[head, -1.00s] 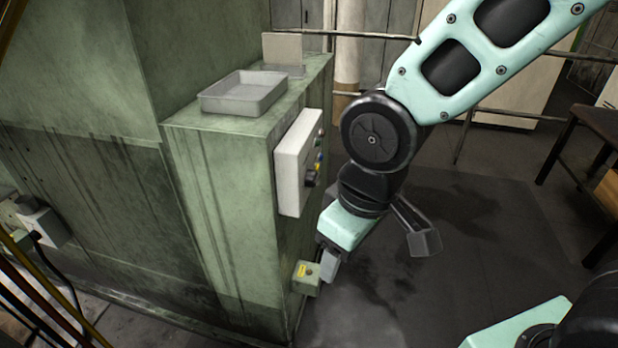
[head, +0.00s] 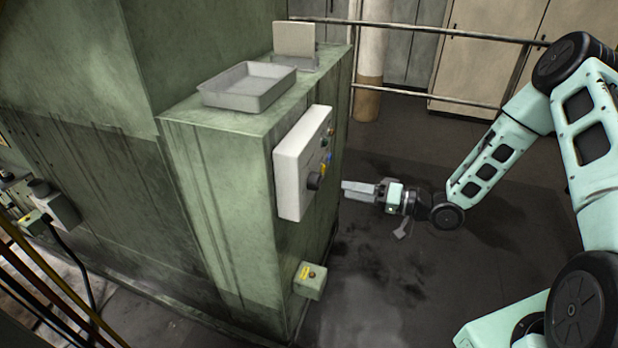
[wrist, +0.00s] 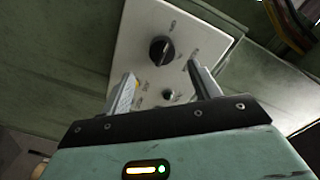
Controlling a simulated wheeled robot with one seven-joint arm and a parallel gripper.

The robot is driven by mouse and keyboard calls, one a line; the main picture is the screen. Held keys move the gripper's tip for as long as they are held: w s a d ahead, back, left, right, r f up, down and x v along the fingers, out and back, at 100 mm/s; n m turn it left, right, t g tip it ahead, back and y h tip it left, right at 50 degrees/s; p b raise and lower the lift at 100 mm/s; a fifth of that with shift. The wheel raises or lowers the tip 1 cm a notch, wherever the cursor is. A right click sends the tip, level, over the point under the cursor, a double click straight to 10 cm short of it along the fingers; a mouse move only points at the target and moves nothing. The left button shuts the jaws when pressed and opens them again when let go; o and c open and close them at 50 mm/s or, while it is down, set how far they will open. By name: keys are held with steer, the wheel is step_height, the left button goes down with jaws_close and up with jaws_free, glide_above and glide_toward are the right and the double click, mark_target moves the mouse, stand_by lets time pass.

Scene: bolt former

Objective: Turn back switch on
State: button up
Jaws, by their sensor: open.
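A white control panel (head: 290,172) is fixed to the side of the green machine cabinet, and its face is seen edge-on in the head view. A black rotary knob (head: 314,182) sticks out of it. In the wrist view the panel (wrist: 133,45) carries a large black rotary switch (wrist: 161,50) and a smaller dark knob (wrist: 168,95); their labels are too small to read. I cannot tell which one is the back switch. My gripper (head: 347,190) is open and empty, facing the panel and apart from it. In the wrist view the switches show between and beyond my gripper's fingers (wrist: 162,80).
The green cabinet (head: 215,200) bears a grey tray (head: 248,88) on top. A small box with a yellow label (head: 310,280) sits low on its side. A metal railing (head: 420,30) runs behind. The floor right of the cabinet is largely clear.

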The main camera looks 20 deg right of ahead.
steer(key=w+a+n+b, duration=0.4)
steer(key=a+n+b, duration=0.2)
steer(key=n, duration=0.4)
steer(key=shift+w+a+n, duration=0.25)
steer(key=shift+w+n, duration=0.1)
steer(key=shift+n, duration=0.05)
